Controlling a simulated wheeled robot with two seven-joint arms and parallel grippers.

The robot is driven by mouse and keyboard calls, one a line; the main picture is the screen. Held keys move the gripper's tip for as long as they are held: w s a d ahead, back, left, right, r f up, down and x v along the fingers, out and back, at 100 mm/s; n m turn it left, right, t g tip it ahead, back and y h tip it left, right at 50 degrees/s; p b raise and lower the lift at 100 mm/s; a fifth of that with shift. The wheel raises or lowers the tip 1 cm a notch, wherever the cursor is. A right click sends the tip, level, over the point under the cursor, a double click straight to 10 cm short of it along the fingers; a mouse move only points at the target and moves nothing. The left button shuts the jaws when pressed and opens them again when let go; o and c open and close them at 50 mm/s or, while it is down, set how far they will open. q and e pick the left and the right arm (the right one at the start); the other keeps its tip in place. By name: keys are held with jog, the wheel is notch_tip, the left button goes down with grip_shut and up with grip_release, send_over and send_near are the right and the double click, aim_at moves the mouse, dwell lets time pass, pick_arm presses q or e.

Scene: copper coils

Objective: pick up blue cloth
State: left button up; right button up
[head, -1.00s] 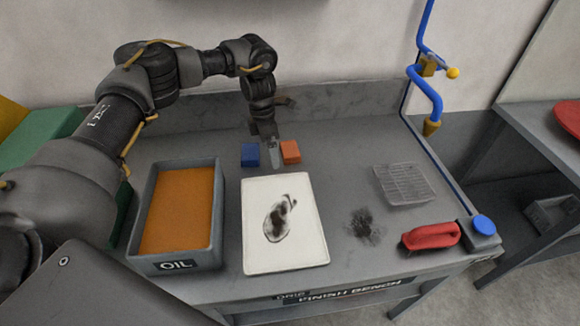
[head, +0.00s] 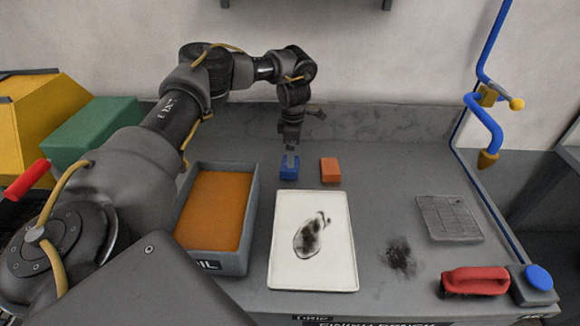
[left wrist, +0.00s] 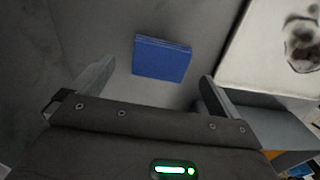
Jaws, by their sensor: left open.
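The blue cloth (head: 289,172) is a small folded block lying on the grey bench near its back. In the left wrist view the blue cloth (left wrist: 161,58) lies ahead of the fingertips and between their lines, with bench showing around it. My left gripper (head: 290,158) points down just above the cloth in the head view. Its two fingers (left wrist: 152,85) are spread wide with nothing between them. I cannot tell from the head view whether the fingertips touch the cloth. My right gripper is not in view.
An orange block (head: 330,170) lies right of the cloth. The oil tray (head: 249,225) and a white tray (head: 350,270) with a dark smear stand in front. A wire rack (head: 449,218), red-handled brush (head: 475,281) and blue button (head: 538,278) are at right.

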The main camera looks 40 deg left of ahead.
pick_arm(q)
jog(key=shift+f, duration=0.15)
jog(key=f, duration=0.1)
jog(key=f+p, duration=0.1)
jog(key=f, duration=0.2)
jog(key=shift+s+f+p, duration=0.25)
jog(key=shift+p, duration=0.15)
jog(key=shift+f, duration=0.25)
jog(key=c, duration=0.8)
jog(key=shift+r, duration=0.1)
jog(key=shift+w+r+b, duration=0.1)
jog(key=shift+r+b, duration=0.25)
jog(key=shift+r, duration=0.05)
jog(key=s+d+r+b, duration=0.1)
jog(key=d+r, duration=0.3)
jog(key=s+d+r+b, duration=0.1)
jog(key=d+r, duration=0.3)
jog(key=d, duration=0.1)
jog(key=s+d+r, duration=0.1)
jog(key=d+r, duration=0.3)
jog(key=shift+s+d+r+b, duration=0.1)
jog(key=shift+s+d+b, duration=0.2)
jog(key=shift+s+b, duration=0.1)
